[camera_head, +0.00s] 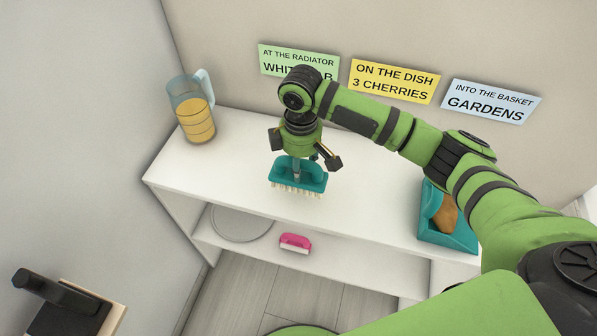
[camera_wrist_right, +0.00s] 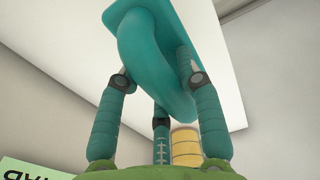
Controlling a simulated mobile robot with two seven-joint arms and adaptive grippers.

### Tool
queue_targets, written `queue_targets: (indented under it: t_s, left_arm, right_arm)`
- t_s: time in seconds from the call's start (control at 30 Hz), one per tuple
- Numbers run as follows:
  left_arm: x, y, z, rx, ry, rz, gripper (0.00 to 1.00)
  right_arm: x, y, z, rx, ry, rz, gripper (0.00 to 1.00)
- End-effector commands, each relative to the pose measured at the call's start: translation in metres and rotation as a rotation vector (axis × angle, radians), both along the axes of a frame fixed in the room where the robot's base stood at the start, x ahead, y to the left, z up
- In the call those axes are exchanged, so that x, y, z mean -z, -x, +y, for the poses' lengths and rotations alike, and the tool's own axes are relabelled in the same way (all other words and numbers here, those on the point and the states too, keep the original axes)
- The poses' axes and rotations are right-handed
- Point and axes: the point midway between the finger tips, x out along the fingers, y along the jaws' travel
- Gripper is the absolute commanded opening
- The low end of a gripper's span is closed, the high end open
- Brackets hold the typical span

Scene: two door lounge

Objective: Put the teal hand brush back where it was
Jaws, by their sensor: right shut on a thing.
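The teal hand brush (camera_head: 299,179) is at the middle of the white shelf unit's top (camera_head: 365,185) in the head view, with its pale bristles pointing down. My right gripper (camera_head: 297,166) comes from above and is shut on its handle. In the right wrist view the fingers close around the looped teal handle (camera_wrist_right: 147,55). I cannot tell whether the bristles touch the top or hang just above it. My left gripper is not in view.
A jug (camera_head: 192,107) with yellow-orange contents stands at the top's left end. A teal dustpan-like container (camera_head: 454,240) with a brown thing in it is at the right. On the lower shelf lie a pink brush (camera_head: 295,243) and a grey round plate (camera_head: 240,224). Signs hang behind.

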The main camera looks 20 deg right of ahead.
Motion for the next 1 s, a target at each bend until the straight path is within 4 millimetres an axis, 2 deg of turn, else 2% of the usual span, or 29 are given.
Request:
queue_targets:
  t_s: [0.17,0.43,0.83,0.87,0.9,1.0]
  left_arm:
    - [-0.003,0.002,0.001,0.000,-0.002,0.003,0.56]
    - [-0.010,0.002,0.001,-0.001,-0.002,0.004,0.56]
    - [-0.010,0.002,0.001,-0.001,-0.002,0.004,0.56]
    - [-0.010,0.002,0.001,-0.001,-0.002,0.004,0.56]
    - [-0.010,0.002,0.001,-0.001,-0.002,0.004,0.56]
    - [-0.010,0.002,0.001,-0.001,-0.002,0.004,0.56]
  right_arm:
    - [0.008,-0.006,0.003,0.000,0.001,0.000,0.10]
    - [0.042,-0.005,0.003,0.000,0.001,-0.001,0.10]
    - [0.047,-0.005,0.003,0.000,0.000,-0.001,0.10]
    - [0.048,-0.005,0.003,0.000,0.001,-0.002,0.44]
    - [0.047,-0.005,0.003,0.000,0.001,-0.002,0.60]
    - [0.047,-0.005,0.003,0.000,0.001,-0.002,0.60]
